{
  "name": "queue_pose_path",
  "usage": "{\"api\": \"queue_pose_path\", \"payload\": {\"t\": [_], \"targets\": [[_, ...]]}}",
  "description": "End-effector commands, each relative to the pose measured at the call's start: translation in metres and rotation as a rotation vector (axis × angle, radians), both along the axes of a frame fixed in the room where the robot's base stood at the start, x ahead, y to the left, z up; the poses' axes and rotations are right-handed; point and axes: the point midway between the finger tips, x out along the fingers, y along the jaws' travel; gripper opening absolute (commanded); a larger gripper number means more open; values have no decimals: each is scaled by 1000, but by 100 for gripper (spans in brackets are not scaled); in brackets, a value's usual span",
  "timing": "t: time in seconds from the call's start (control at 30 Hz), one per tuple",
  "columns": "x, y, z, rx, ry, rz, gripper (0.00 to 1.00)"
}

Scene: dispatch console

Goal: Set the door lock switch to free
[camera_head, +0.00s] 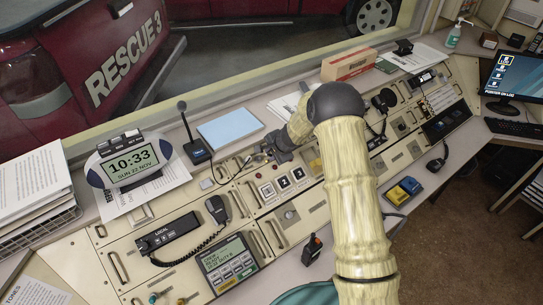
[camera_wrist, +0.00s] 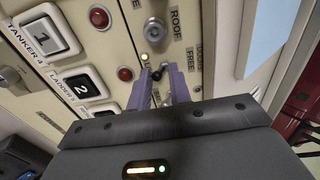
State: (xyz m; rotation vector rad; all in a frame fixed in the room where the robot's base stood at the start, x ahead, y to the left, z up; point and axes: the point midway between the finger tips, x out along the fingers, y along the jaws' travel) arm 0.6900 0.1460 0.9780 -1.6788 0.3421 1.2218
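My gripper (camera_wrist: 160,73) reaches over the console panel in the wrist view, its two purple fingers apart. A small dark lever-like part shows between the fingertips; whether they touch it I cannot tell. Printing by the fingertips reads "ROOF", "DOORS" and "FREE"; the door lock switch cannot be made out for certain, and its setting is unclear. A round silver switch (camera_wrist: 153,30) is just beyond the fingertips, beside the "ROOF" printing. In the head view my gripper (camera_head: 263,151) is low over the panel's back edge, and my arm hides part of the console.
Red indicators (camera_wrist: 125,74) and numbered buttons (camera_wrist: 82,87) lie left of the fingers in the wrist view. In the head view a handset (camera_head: 218,209), a clock (camera_head: 130,162), a blue pad (camera_head: 229,128) and a microphone (camera_head: 196,148) stand around my gripper.

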Motion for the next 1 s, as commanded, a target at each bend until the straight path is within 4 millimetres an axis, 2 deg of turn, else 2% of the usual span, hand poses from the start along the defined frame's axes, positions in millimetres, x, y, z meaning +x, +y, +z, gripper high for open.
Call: {"api": "queue_pose_path", "payload": {"t": [1.0], "targets": [[9,7,9,1,0,1,20]]}}
